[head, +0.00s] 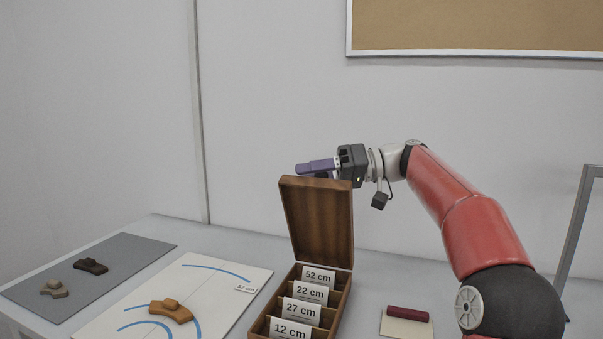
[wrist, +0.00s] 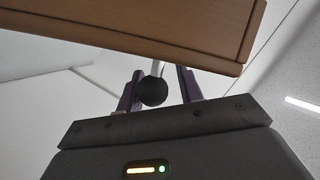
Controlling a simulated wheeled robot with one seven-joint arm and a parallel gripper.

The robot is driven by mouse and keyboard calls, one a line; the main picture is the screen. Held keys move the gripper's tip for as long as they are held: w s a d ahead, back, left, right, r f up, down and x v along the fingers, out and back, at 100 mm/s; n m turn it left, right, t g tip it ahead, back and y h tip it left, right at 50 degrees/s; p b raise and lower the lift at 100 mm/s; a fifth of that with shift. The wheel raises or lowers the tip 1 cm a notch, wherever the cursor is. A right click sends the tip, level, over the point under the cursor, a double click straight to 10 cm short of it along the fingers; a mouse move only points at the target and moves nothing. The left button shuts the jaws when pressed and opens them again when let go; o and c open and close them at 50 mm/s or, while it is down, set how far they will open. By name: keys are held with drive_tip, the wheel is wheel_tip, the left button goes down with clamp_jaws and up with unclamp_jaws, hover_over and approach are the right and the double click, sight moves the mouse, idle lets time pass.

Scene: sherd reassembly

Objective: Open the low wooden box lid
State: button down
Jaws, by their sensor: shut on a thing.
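The low wooden box (head: 340,309) stands on the table with its brown lid (head: 318,222) raised, roughly upright and leaning slightly back. My gripper (head: 305,171) is at the lid's top edge, its purple fingers reaching left. In the wrist view the lid (wrist: 150,28) crosses the top, and a dark round knob on a pale stem (wrist: 153,91) sits between the two fingers of my gripper (wrist: 160,86). The fingers are shut on this knob. In the head view the knob is hidden.
The box's compartments carry cards such as "52 cm" (head: 318,276). Left of it, a white sheet with blue arcs (head: 225,310) holds an orange-brown sherd (head: 171,312). A grey mat (head: 125,256) holds two sherds. A dark red bar on a pale block (head: 404,314) lies right.

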drive_tip(key=shift+w+d+f, duration=0.25)
drive_tip(key=shift+d+f, duration=0.05)
drive_tip(key=shift+f, duration=0.4)
drive_tip(key=c, duration=1.3)
unclamp_jaws()
drive_tip(key=shift+o, duration=0.8)
drive_tip(key=shift+w, duration=0.1)
